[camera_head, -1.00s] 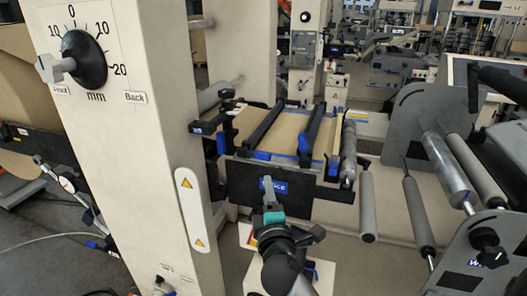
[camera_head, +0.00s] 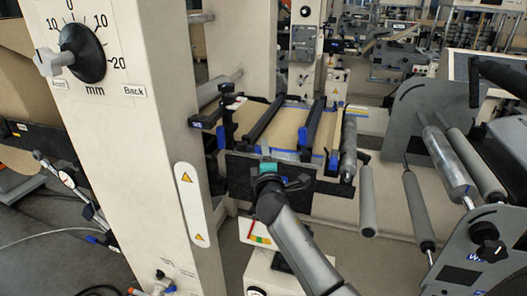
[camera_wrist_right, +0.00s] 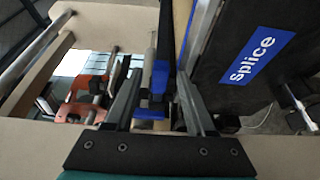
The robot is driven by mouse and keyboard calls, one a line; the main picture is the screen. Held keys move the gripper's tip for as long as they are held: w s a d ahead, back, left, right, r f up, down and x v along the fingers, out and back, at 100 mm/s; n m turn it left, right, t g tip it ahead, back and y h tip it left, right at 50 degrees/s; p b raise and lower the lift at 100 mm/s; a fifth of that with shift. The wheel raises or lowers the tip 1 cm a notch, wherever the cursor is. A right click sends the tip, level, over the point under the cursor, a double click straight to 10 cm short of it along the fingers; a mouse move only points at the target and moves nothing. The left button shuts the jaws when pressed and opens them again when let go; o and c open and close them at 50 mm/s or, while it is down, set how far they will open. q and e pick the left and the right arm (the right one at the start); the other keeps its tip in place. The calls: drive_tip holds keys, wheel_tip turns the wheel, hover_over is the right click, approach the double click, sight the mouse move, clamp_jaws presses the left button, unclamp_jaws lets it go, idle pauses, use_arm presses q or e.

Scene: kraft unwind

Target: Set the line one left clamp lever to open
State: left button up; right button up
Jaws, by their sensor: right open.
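The splice table (camera_head: 282,124) carries two dark clamp bars over brown web. The left clamp bar (camera_head: 266,119) has a blue lever end near the table's front edge, mostly hidden by my right gripper (camera_head: 267,157). In the right wrist view, my right gripper (camera_wrist_right: 157,88) is open, its two dark fingers spread. A blue lever part (camera_wrist_right: 152,110) and a dark bar show between and beyond the fingers. I cannot tell whether they touch it, nor the lever's exact position. My left gripper is not in view.
The black front panel with the blue splice label (camera_wrist_right: 255,50) lies right of the fingers in the wrist view. The right clamp bar (camera_head: 314,118) is close by. A white column (camera_head: 150,130) stands left; grey rollers (camera_head: 367,200) stand right.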

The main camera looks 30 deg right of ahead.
drive_tip(key=shift+x, duration=1.1)
clamp_jaws()
idle(0.8)
